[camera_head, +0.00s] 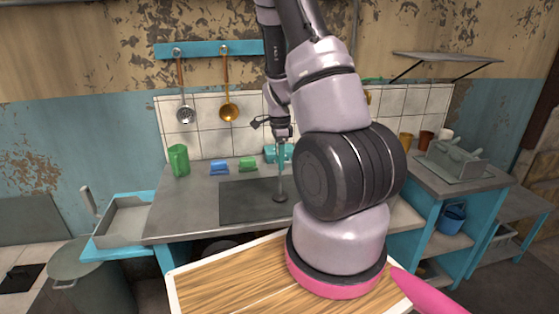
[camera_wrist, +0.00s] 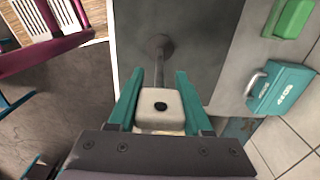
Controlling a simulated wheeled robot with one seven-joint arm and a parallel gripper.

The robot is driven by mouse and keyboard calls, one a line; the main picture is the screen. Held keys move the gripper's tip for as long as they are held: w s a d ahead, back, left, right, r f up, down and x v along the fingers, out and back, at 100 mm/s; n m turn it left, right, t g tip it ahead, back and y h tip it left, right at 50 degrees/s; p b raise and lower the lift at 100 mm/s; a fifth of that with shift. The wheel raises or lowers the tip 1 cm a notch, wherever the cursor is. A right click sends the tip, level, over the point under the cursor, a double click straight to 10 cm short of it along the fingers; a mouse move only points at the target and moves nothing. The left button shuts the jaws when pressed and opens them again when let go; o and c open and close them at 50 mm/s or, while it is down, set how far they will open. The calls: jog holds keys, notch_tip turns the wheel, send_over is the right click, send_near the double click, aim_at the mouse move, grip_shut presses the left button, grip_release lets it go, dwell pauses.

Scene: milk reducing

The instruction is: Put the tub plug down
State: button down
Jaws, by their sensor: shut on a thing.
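The tub plug shows in the wrist view as a pale block-shaped handle (camera_wrist: 160,108) with a black dot on top, a thin rod and a round grey-brown disc (camera_wrist: 158,46) at the far end. My gripper (camera_wrist: 154,90) has its teal fingers on either side of the handle and is shut on it. In the head view my gripper (camera_head: 281,156) is above the counter, and the plug (camera_head: 280,197) hangs below it, disc down, over the dark rectangular sink area (camera_head: 240,205). I cannot tell whether the disc touches the surface.
A green mug (camera_head: 178,160), a blue block (camera_head: 219,167), a green block (camera_head: 247,163) and a teal box (camera_wrist: 282,88) stand along the back of the counter (camera_head: 185,205). A ladle (camera_head: 229,110) and a skimmer (camera_head: 184,112) hang above. A grey toaster-like object (camera_head: 455,160) is at right.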

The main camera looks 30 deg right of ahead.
jog(key=shift+f, duration=0.15)
jog(key=shift+c, duration=1.7)
grip_release()
